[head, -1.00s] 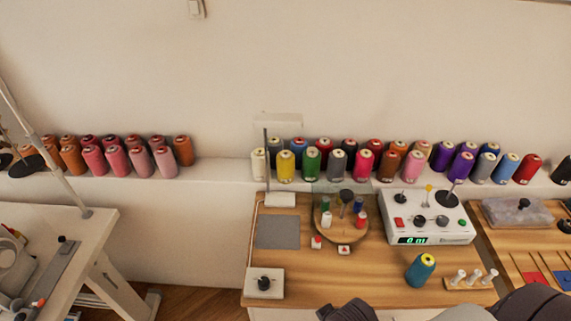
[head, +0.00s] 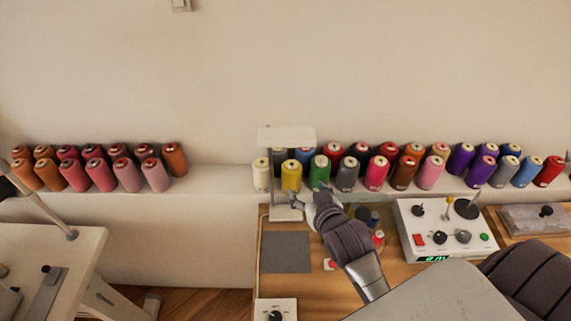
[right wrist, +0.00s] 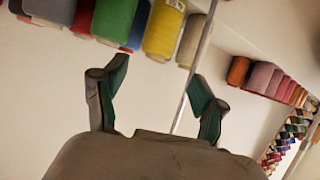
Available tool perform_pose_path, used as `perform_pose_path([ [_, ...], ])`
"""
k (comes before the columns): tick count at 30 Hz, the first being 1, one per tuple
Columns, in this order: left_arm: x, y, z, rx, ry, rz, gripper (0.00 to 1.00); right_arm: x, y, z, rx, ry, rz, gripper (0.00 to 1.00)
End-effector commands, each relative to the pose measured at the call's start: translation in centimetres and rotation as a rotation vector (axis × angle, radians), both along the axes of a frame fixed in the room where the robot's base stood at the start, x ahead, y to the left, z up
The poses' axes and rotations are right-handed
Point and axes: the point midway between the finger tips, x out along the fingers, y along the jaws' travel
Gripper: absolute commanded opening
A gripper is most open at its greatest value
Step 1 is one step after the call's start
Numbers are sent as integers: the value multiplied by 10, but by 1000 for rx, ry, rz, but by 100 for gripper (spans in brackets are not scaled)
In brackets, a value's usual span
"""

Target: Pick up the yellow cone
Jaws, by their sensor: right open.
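The yellow cone (head: 291,176) stands upright on the white wall ledge, between a cream cone (head: 261,174) and a green cone (head: 320,172). It also shows at the top of the right wrist view (right wrist: 163,29). My right gripper (head: 307,198) is open and empty, just in front of and below the yellow and green cones. In the right wrist view its fingers (right wrist: 158,82) are spread, with the yellow cone beyond the gap between them. The gripper appears apart from the cone. My left gripper is not in view.
A thin metal stand with a white top (head: 287,137) rises close to the yellow cone, its pole near my fingers. Other cones crowd the ledge (head: 215,178). A white control box (head: 442,228) sits on the wooden table at the right.

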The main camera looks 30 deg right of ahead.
Motion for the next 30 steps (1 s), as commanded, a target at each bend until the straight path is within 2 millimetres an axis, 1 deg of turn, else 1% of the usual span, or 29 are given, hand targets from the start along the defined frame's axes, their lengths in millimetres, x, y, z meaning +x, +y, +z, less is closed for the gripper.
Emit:
perform_pose_path([
  [2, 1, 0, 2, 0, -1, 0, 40, 10, -2, 2, 0, -18, -3, 71],
  [5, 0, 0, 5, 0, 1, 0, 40, 27, -5, -4, -1, -20, -3, 71],
  [9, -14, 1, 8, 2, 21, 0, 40, 54, -9, -15, -1, -19, -3, 71],
  [12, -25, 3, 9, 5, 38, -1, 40, 67, -10, -23, 0, -17, -3, 71],
  [14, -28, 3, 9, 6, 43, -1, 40, 73, -11, -25, 0, -18, -3, 71],
  [17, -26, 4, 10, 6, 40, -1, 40, 78, -12, -29, 0, -17, -3, 71],
  [20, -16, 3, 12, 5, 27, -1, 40, 83, -13, -30, 0, -16, -3, 71],
  [24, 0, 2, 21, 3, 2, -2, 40, 98, -16, -35, -1, -16, -3, 71],
  [26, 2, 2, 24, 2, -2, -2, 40, 105, -17, -39, -2, -15, -3, 71],
  [30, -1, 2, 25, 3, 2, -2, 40, 120, -19, -47, -2, -16, -2, 71],
])
